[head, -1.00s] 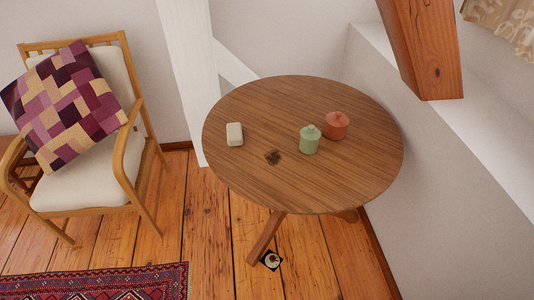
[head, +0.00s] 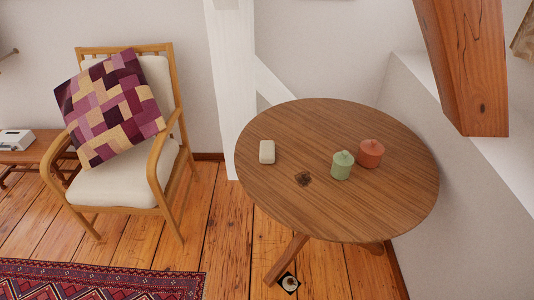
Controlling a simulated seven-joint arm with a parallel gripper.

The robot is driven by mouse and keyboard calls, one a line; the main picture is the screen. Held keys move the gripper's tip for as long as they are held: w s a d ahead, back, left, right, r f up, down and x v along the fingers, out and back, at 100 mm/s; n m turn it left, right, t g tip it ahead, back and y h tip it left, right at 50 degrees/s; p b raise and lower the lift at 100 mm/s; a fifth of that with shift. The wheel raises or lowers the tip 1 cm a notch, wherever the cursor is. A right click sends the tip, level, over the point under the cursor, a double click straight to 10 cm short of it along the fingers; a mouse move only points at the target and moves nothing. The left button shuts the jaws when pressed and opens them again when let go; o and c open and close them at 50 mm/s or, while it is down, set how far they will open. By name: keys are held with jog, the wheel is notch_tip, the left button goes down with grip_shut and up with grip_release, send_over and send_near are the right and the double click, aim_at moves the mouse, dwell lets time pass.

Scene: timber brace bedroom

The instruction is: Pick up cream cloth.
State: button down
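A small cream block-like thing (head: 267,152), which may be the folded cream cloth, lies flat near the left edge of the round wooden table (head: 300,215). It has rounded corners, and its material is too small to make out. My gripper is not in view, and nothing touches the cream thing.
A green lidded pot (head: 342,165) and a terracotta lidded pot (head: 370,153) stand close together right of the table's middle. A small dark item (head: 303,179) lies nearer. An armchair (head: 125,195) with a patchwork cushion (head: 110,108) stands left. A timber brace (head: 465,70) slants at right.

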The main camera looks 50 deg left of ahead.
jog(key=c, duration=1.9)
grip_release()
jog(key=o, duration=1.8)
